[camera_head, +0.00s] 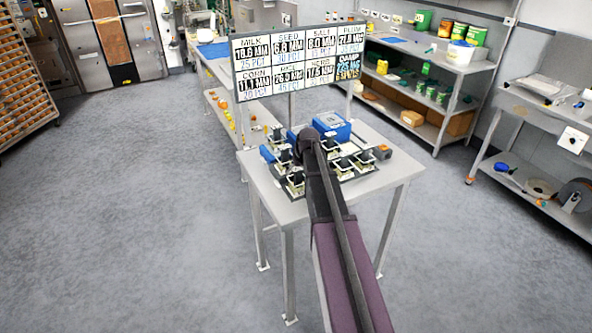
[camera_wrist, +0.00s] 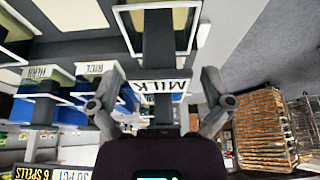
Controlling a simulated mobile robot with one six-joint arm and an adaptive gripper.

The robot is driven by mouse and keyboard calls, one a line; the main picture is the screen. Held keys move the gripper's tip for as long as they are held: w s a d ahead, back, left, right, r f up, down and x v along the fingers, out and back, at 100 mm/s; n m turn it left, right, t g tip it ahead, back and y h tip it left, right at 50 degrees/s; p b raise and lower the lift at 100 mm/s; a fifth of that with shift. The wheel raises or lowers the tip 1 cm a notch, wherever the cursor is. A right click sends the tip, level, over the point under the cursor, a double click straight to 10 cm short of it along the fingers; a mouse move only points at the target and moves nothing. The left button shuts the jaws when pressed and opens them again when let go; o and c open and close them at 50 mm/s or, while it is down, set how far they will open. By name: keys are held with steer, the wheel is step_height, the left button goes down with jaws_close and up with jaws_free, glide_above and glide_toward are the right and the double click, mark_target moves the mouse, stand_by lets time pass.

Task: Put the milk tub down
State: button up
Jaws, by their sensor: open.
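The milk tub (camera_wrist: 162,86) shows in the wrist view by its white MILK label, which appears upside down. My gripper (camera_wrist: 160,98) is open, with one finger on each side of the label and a visible gap at both sides. A dark upright part and a pale-framed box stand beyond the label. In the head view my arm ends over the small table (camera_head: 290,212) and hides my gripper. Several small pale tubs with dark tops stand around it there; I cannot tell which is the milk one.
Tubs labelled RICE (camera_wrist: 95,69) and, less clearly, HERB (camera_wrist: 38,73) stand close by at the left in the wrist view. A blue box (camera_head: 331,126) and a sign board (camera_head: 299,60) stand behind the tubs. The table's front strip is bare.

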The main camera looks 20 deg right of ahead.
steer(key=p+v, duration=0.9)
steer(key=v, duration=0.1)
steer(key=shift+r, duration=0.4)
steer(key=shift+s+a, duration=0.1)
steer(key=shift+s, duration=0.05)
stand_by(0.4)
steer(key=s+a+f+g, duration=0.1)
steer(key=s+a+g, duration=0.3)
steer(key=s+a, duration=1.7)
steer(key=shift+a+f+g, duration=0.2)
steer(key=shift+a+g, duration=0.1)
steer(key=shift+a, duration=0.9)
steer(key=shift+s, duration=0.1)
step_height(320, 180, down, 3)
steer(key=b, duration=0.3)
steer(key=shift+f, duration=0.2)
